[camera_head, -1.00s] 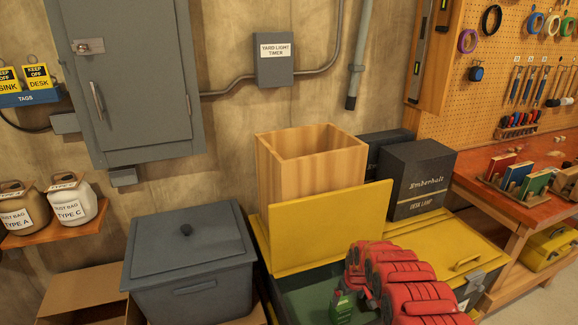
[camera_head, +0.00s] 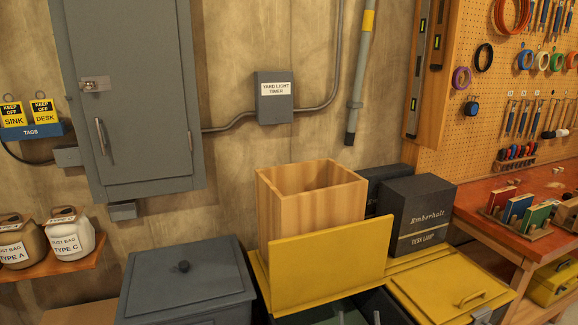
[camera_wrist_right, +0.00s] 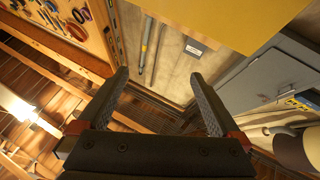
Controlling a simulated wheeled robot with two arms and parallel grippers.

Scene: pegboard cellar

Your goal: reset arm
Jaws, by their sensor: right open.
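My right gripper (camera_wrist_right: 160,75) is open in the right wrist view. Its two dark fingers stand apart with nothing between them. In the head view only small grey tips, which look like its fingers (camera_head: 358,316), show at the bottom edge, in front of the open chest; the rest is cut off. My left gripper is not in view.
A yellow chest lid (camera_head: 330,272) stands raised before a wooden box (camera_head: 310,205). A black Emberhalt lamp box (camera_head: 418,215) is on the right, beside the red-topped bench (camera_head: 480,205). A grey lidded bin (camera_head: 185,285) is on the left, below the wall cabinet (camera_head: 135,110).

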